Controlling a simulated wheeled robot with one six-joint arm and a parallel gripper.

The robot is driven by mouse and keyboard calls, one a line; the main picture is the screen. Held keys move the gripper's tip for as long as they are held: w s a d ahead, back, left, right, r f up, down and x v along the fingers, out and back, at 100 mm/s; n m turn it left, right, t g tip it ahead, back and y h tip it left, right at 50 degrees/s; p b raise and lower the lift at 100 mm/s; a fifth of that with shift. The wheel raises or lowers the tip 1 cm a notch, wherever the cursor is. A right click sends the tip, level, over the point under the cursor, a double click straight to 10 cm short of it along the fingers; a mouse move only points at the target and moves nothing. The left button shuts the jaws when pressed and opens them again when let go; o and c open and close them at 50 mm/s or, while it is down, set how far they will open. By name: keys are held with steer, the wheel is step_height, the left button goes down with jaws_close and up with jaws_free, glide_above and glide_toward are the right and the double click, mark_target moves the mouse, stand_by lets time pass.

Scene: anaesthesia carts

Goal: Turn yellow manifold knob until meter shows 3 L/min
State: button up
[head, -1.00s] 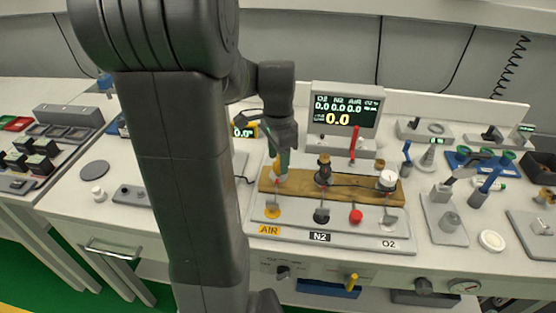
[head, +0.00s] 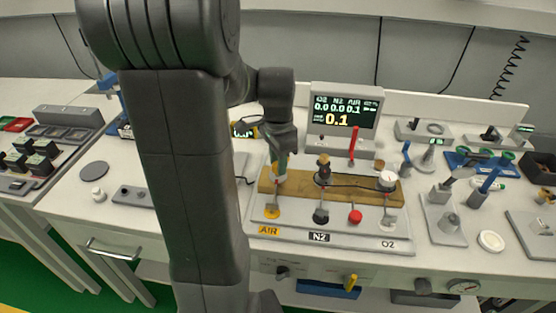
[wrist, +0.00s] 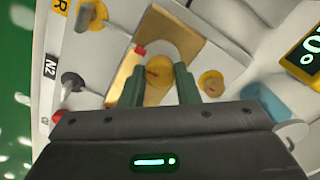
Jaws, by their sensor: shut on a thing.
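The yellow AIR knob (wrist: 158,72) sits on the wooden manifold block between the green fingers of my gripper (wrist: 160,88) in the wrist view. In the head view my gripper (head: 279,166) reaches down over the left end of the wooden block (head: 345,193), shut on the knob, which it largely hides. The meter (head: 342,110) behind the block shows O2 0.0, N2 0.0, AIR 0.1, and a large yellow 0.1.
A dark N2 knob (head: 324,173) and a white O2 knob (head: 387,180) stand farther right on the block. A red upright rod (head: 353,143) rises behind them. Front valves include a red button (head: 355,216).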

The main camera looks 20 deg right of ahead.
steer(key=n+p, duration=0.1)
steer(key=n, duration=0.2)
steer(key=shift+r, duration=0.1)
steer(key=n, duration=0.4)
steer(key=shift+p, duration=0.3)
steer(key=n+p, duration=0.1)
steer(key=n, duration=0.5)
steer(key=shift+n, duration=0.4)
steer(key=o, duration=1)
steer(key=shift+c, duration=0.2)
